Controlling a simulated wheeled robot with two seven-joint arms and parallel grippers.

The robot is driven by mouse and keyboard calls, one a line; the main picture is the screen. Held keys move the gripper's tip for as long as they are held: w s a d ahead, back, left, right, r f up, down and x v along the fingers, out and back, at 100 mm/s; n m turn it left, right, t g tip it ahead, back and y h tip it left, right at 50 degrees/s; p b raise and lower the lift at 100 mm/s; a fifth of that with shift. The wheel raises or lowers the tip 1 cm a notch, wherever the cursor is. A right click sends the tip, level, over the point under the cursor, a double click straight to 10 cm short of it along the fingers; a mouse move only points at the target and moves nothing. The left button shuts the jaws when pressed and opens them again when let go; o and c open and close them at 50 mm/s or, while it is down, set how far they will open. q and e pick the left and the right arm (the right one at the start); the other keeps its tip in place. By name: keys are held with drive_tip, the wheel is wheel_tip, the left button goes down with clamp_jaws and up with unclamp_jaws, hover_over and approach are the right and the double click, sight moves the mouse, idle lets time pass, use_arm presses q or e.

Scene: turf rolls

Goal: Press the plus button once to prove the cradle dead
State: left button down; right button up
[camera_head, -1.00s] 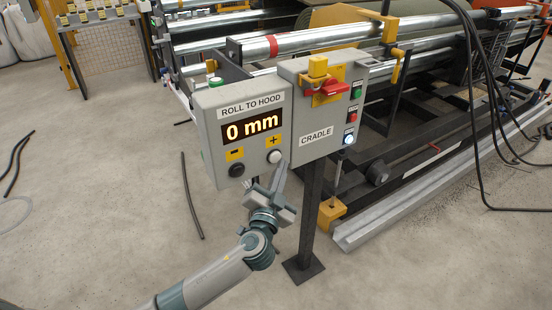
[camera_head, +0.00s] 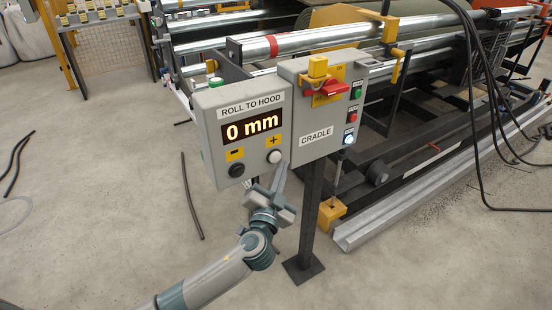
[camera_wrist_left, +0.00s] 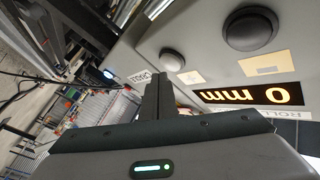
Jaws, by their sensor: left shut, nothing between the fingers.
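The pale round plus button (camera_head: 274,157) sits below the lit display (camera_head: 251,127), which reads 0 mm, under a yellow plus label. My left gripper (camera_head: 281,168) is shut and empty, its fingertips just below and right of the plus button in the head view. In the left wrist view the shut fingers (camera_wrist_left: 156,80) point up beside the plus button (camera_wrist_left: 171,60). I cannot tell whether they touch it. The dark minus button (camera_head: 237,170) is to the left, and also shows in the wrist view (camera_wrist_left: 249,28). My right gripper is not in view.
A box labelled CRADLE (camera_head: 316,137) adjoins the display box, with a red switch handle (camera_head: 333,89) and several small buttons on its side. Both are on a dark post (camera_head: 311,210). The roller frame (camera_head: 310,40) stands behind. Floor on the left is mostly clear.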

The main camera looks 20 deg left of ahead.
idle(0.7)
use_arm(q)
drive_tip(key=shift+w+a, duration=0.25)
drive_tip(key=shift+a, duration=0.05)
idle(0.4)
drive_tip(key=shift+w+a+b, duration=0.3)
drive_tip(key=shift+a, duration=0.05)
idle(0.5)
drive_tip(key=shift+s+d, duration=0.1)
idle(0.3)
drive_tip(key=shift+s+d, duration=0.45)
drive_tip(key=shift+d, duration=0.1)
